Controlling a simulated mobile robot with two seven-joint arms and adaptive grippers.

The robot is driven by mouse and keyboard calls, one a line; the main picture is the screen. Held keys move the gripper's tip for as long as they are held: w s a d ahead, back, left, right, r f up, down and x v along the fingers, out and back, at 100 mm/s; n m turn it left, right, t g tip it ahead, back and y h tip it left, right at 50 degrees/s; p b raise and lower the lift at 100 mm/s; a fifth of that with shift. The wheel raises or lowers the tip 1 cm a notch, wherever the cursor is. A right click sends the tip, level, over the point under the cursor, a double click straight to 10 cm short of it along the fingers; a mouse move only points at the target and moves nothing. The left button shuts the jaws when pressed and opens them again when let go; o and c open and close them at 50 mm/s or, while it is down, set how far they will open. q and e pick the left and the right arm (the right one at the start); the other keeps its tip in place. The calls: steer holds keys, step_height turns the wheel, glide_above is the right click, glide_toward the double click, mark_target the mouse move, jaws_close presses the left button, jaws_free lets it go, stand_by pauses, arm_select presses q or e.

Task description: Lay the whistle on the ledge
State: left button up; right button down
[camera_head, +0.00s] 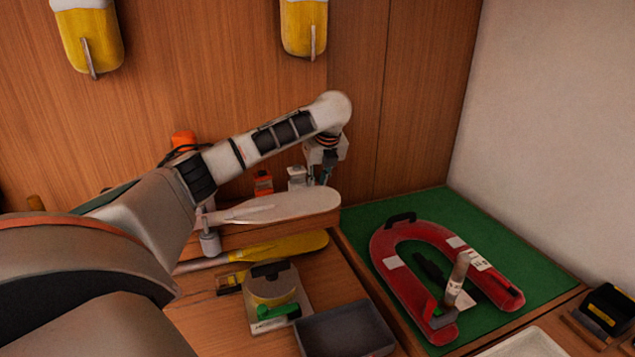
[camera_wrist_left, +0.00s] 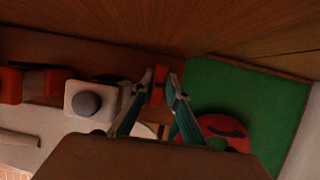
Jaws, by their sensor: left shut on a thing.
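My left gripper (camera_head: 322,176) reaches down at the back, near the wooden wall, just right of a white box-like item (camera_head: 297,177). In the left wrist view its two fingers (camera_wrist_left: 160,92) close on a small orange-red thing (camera_wrist_left: 158,84), which I take as the whistle; its shape is mostly hidden. In the head view I cannot make the whistle out. The wooden ledge (camera_wrist_left: 115,69) runs along the back wall, with red items (camera_wrist_left: 58,86) and the white item with a grey knob on or beside it. I cannot tell whether the whistle touches the ledge. My right gripper is not in view.
A white paddle (camera_head: 275,206) lies in front of the ledge, above a yellow paddle (camera_head: 285,245). A red horseshoe-shaped float (camera_head: 385,265) lies on a green mat (camera_head: 530,260) at right. A dark grey tray (camera_head: 345,333) stands in front. Yellow-and-white objects (camera_head: 88,38) hang on the wall.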

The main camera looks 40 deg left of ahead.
arm_select(q)
steer(key=shift+f, duration=0.1)
steer(key=o, duration=0.6)
steer(key=shift+c, duration=0.2)
steer(key=v, duration=1.2)
